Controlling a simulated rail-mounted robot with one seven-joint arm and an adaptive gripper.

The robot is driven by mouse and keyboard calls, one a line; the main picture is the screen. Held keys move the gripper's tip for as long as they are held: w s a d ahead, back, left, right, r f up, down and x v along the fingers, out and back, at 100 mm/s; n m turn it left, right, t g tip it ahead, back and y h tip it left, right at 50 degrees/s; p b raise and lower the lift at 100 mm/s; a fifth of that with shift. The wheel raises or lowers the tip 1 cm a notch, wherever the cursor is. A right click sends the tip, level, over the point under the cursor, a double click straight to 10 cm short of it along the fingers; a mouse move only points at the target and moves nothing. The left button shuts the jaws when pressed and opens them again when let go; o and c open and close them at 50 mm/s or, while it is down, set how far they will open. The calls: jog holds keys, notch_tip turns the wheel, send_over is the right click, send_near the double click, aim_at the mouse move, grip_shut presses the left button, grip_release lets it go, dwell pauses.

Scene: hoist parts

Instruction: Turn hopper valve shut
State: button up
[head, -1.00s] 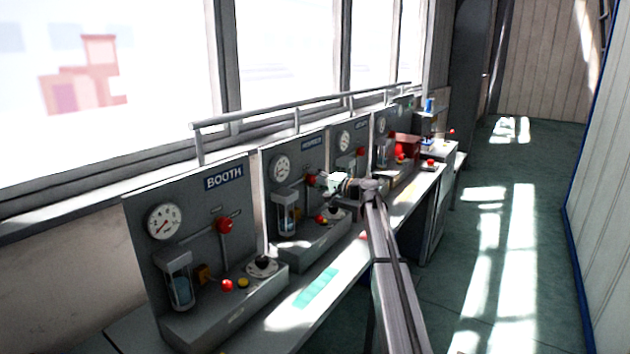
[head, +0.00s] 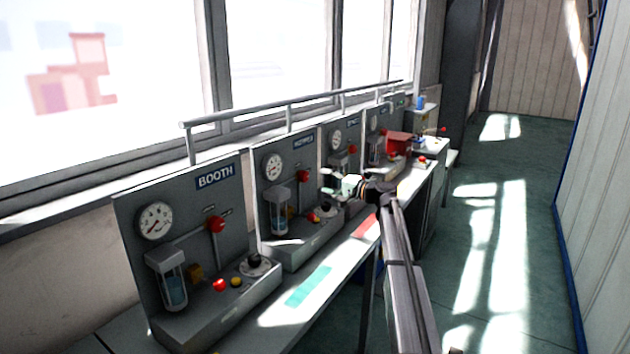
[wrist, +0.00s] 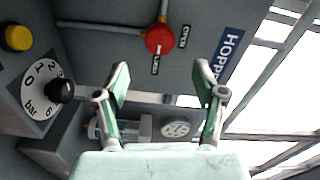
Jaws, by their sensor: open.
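The hopper panel (head: 268,213) is second from the front in the head view. Its blue HOPPER label shows in the wrist view (wrist: 229,52). The hopper valve has a round red knob (wrist: 160,39) on grey pipes, with two small labels beside it; it also shows in the head view (head: 303,176). I cannot tell which way the valve is set. My gripper (wrist: 161,68) is open and empty, its fingers spread to either side below the knob in the wrist view. In the head view my gripper (head: 327,183) is right of the knob, apart from it.
A black knob (wrist: 61,90) on a bar dial and a yellow button (wrist: 17,38) are at the wrist view's left. The booth panel (head: 187,240) stands in front. A rail (head: 290,106) runs above the panels. The aisle floor (head: 480,260) at right is clear.

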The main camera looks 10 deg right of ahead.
jog(key=shift+v, duration=1.75)
